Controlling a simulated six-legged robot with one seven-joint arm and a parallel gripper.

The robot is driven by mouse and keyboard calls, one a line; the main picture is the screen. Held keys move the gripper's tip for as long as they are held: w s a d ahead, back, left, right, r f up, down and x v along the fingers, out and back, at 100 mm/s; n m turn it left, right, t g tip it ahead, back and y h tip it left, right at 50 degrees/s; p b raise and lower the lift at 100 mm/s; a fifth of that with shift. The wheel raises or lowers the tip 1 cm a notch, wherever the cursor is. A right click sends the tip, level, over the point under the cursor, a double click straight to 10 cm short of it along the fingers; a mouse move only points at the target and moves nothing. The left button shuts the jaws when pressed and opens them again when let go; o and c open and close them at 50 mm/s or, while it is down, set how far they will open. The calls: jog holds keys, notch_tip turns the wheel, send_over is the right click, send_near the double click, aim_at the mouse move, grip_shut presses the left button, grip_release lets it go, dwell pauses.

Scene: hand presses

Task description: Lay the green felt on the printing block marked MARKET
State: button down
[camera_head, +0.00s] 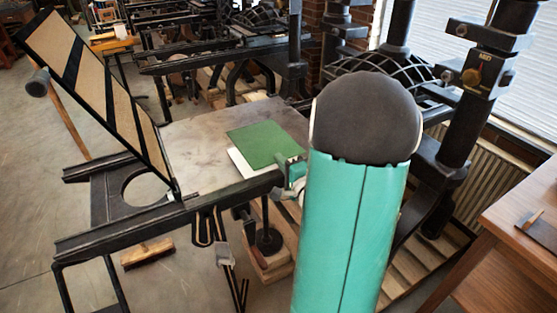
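The green felt (263,143) is a flat green square over the metal bed of the hand press (190,142). A pale, white-edged slab or sheet (240,163) shows from under its left and lower-left edge. I cannot tell whether this is the printing block, and no MARKET lettering is readable. My gripper (291,172) is at the felt's lower right corner, mostly hidden behind my teal arm. I cannot make out its fingers, or whether they touch or hold the felt.
The press's hinged frame (98,83) stands raised at the left. A dark rail (150,222) runs along the bed's near side. A dark press column (468,120) rises at the right. A wooden table (515,235) stands at the lower right. The bed's left part is bare.

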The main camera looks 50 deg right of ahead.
jog(key=shift+f, duration=2.85)
jog(key=c, duration=1.4)
grip_release()
